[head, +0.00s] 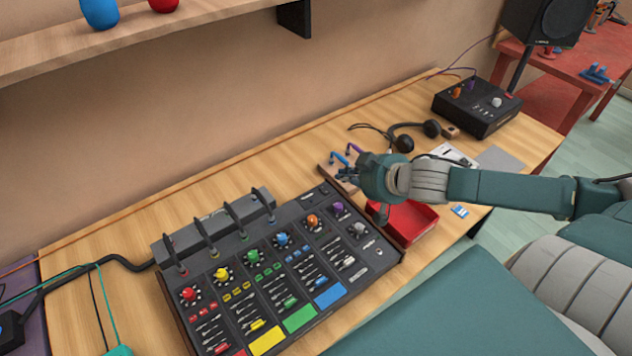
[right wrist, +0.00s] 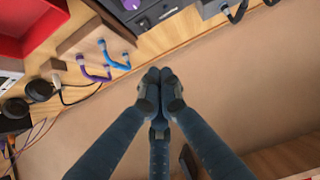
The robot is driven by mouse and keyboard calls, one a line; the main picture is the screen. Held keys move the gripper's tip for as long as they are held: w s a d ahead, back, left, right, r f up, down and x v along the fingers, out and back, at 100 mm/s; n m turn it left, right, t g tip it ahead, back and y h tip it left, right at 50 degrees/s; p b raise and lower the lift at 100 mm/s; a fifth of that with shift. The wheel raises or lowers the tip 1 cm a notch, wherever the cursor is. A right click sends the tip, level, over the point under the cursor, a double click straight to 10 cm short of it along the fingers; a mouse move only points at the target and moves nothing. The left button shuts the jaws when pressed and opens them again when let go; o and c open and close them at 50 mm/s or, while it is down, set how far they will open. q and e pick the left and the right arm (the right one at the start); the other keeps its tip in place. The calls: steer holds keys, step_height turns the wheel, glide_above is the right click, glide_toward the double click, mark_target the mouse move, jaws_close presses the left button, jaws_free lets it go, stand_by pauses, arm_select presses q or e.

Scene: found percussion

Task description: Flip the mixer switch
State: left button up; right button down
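The mixer (head: 243,304) is a dark console with colored knobs, faders and colored pads, lying on the wooden desk. Its purple-knob corner also shows at the top of the right wrist view (right wrist: 160,10). Several small controls are on its panel; I cannot tell which is the switch. My right gripper (head: 347,174) is above the desk, just beyond the mixer's upper right corner and apart from it. In the right wrist view its fingertips (right wrist: 160,84) are together with nothing between them. My left gripper is not in view.
A wooden block with blue and purple hooks (right wrist: 100,48) is near my right gripper. A red tray (head: 411,222) stands right of the mixer. Headphones (head: 418,130) and a black box (head: 476,108) lie farther back. A shelf (head: 150,32) overhangs the wall.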

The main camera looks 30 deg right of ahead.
steer(key=shift+w+d+f, duration=0.1)
glide_above(323, 189)
steer(key=s, duration=0.1)
step_height(323, 189, down, 6)
steer(key=shift+r+p, duration=0.25)
steer(key=shift+p, duration=0.15)
steer(key=f, duration=0.3)
steer(key=shift+w+f+p, duration=0.2)
steer(key=shift+f+p, duration=0.1)
steer(key=shift+p, duration=0.05)
steer(key=shift+f, duration=0.4)
steer(key=shift+f, duration=0.1)
steer(key=shift+w+f, duration=0.2)
steer(key=shift+f, duration=0.05)
steer(key=shift+w, duration=0.1)
